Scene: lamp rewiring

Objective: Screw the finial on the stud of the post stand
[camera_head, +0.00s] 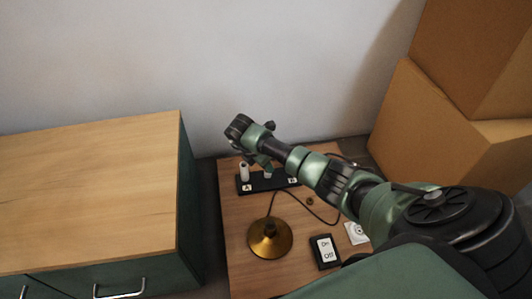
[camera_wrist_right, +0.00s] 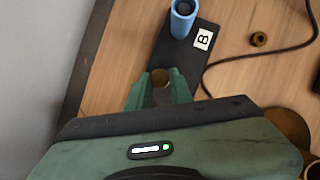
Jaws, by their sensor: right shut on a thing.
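The black post stand (camera_head: 258,185) lies along the back of the low wooden table, with labels A and B. A pale post (camera_head: 244,172) stands by label A. In the right wrist view a blue post (camera_wrist_right: 183,18) stands near label B on the stand (camera_wrist_right: 205,48). My right gripper (camera_head: 262,162) is over the stand. In the right wrist view its green fingers (camera_wrist_right: 160,86) are shut on a small round brass piece, apparently the finial (camera_wrist_right: 160,77). The stud is hidden, and I cannot tell whether the finial touches it. My left gripper is not in view.
A brass lamp base (camera_head: 270,240) with a dark cord, an On/Off switch box (camera_head: 325,251), a white socket (camera_head: 356,233) and a small brass ring (camera_wrist_right: 259,38) are on the table. A wooden-topped cabinet (camera_head: 90,190) stands left, cardboard boxes (camera_head: 425,115) right, and a wall behind.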

